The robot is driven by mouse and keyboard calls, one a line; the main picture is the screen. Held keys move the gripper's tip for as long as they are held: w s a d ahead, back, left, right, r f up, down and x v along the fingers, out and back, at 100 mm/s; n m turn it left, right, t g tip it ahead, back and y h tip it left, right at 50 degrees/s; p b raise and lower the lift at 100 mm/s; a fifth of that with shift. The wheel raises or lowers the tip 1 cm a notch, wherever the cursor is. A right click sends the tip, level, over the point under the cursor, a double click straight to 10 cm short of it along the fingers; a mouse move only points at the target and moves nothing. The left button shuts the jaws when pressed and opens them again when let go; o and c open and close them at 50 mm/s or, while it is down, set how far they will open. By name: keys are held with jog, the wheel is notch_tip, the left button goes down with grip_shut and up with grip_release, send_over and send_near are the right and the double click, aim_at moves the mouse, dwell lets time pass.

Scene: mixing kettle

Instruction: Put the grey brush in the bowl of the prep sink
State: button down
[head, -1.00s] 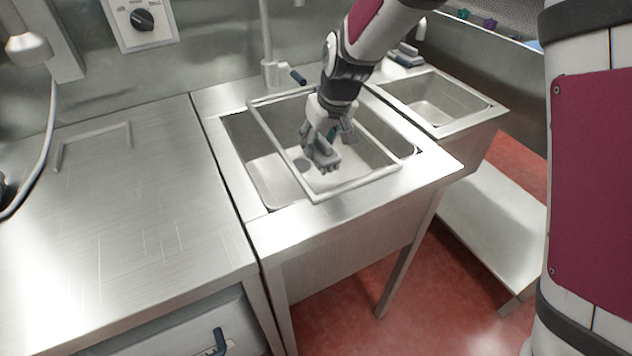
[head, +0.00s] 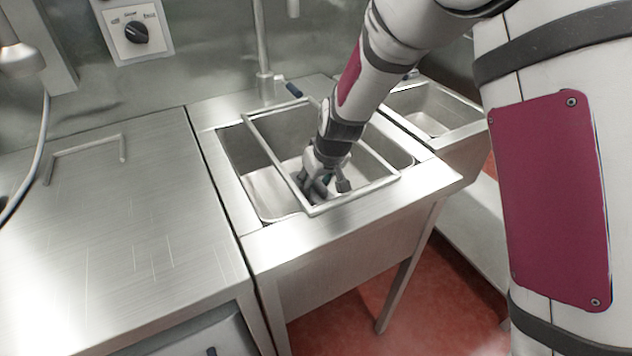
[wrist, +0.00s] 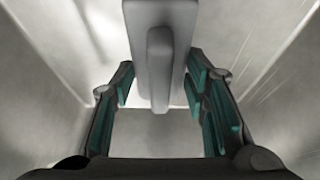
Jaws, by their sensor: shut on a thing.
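The grey brush (wrist: 160,45) is a block with a raised bar, seen at the top middle of the wrist view between my fingers. My gripper (wrist: 160,95) is shut on it. In the head view my gripper (head: 322,188) points down inside the near sink's bowl (head: 262,190), below rim level, through the opening of a metal frame. The brush is hard to make out there against the fingers. Pale bowl walls surround the brush in the wrist view. I cannot tell whether the brush touches the bowl's floor.
A rectangular metal frame (head: 272,155) lies across the sink top around my wrist. A tap (head: 264,75) with a dark handle stands behind the bowl. A second sink (head: 430,110) is at the back right. A bare steel counter (head: 110,220) is on the left.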

jog(key=shift+f+b, duration=0.3)
jog(key=shift+f, duration=0.1)
jog(key=shift+f, duration=0.2)
jog(key=c, duration=0.9)
grip_release()
jog(key=shift+c, duration=0.2)
jog(key=shift+r+p, duration=0.3)
jog(key=shift+r, duration=0.25)
jog(key=p+v, duration=0.2)
jog(key=v, duration=0.9)
jog(key=shift+w, duration=0.15)
jog(key=shift+s+d+r, duration=0.15)
jog(key=shift+s+r, duration=0.1)
jog(key=shift+r, duration=0.35)
